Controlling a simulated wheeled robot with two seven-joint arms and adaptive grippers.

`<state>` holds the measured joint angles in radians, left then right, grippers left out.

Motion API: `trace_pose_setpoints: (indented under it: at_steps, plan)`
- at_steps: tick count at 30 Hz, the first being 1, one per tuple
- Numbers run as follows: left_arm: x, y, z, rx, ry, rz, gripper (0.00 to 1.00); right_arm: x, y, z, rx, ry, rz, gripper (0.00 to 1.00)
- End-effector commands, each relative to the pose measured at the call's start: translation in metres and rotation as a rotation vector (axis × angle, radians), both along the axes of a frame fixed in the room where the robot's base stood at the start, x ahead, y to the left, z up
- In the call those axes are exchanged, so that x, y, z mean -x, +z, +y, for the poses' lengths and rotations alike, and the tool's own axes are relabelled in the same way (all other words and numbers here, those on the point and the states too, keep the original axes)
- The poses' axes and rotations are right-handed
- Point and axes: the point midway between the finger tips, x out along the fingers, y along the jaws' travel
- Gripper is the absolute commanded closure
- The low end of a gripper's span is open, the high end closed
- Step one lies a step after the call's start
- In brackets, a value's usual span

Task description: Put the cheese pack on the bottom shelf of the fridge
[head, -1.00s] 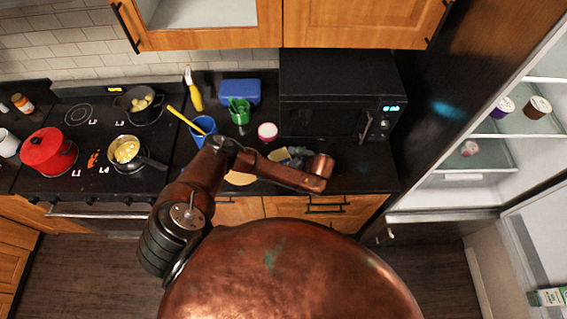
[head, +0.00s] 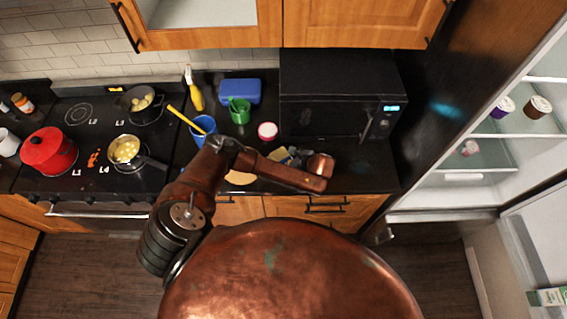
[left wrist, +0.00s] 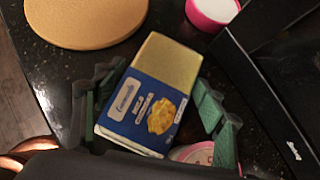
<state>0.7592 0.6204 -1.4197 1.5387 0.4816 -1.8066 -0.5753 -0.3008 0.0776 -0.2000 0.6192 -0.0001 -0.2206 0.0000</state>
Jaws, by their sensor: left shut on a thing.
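The cheese pack (left wrist: 148,112) is a blue and yellow box with a printed label, seen in the left wrist view. My left gripper (left wrist: 157,86) is shut on it, with a dark green-padded finger on either side. In the head view the cheese pack (head: 282,155) shows only in part behind my copper left arm, over the counter in front of the microwave. The fridge (head: 470,190) stands open at the right, with glass shelves; the pack is outside it. My right gripper is not in view.
A round wooden board (left wrist: 85,15) and a pink-rimmed tub (left wrist: 212,10) lie near the pack. The microwave (head: 335,100) is behind it. Small cups (head: 503,107) stand on a fridge shelf, and another cup (head: 469,147) stands lower. The open fridge door (head: 540,240) is at lower right.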

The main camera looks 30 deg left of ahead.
Motion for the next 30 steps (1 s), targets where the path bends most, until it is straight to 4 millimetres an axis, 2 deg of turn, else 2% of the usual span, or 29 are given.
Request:
trace_pose_setpoints:
  at_steps: [3, 13, 14, 16, 21, 26, 29, 30]
  plan:
    - [0.001, -0.002, 0.000, 0.003, 0.001, 0.002, 0.72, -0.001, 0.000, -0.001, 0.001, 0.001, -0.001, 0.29]
    - [0.001, 0.001, 0.000, 0.003, 0.001, 0.001, 0.72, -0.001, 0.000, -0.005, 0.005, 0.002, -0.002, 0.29]
    - [0.001, 0.003, 0.000, 0.003, 0.002, 0.001, 0.78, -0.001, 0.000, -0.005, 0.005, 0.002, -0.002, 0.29]
    - [0.001, 0.008, 0.000, 0.002, 0.002, 0.001, 0.78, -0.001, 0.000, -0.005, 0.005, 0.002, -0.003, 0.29]
    - [0.000, 0.030, 0.000, 0.004, 0.001, -0.002, 0.79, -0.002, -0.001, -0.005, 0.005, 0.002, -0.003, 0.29]
    - [0.017, 0.051, -0.007, 0.004, -0.001, 0.000, 0.79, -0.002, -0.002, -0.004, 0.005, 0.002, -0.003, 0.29]
    - [0.031, 0.071, -0.012, 0.003, -0.002, -0.001, 0.79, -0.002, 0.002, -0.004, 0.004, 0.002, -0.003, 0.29]
    - [0.036, 0.083, -0.014, 0.001, -0.004, -0.001, 0.79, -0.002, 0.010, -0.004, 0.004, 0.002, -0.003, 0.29]
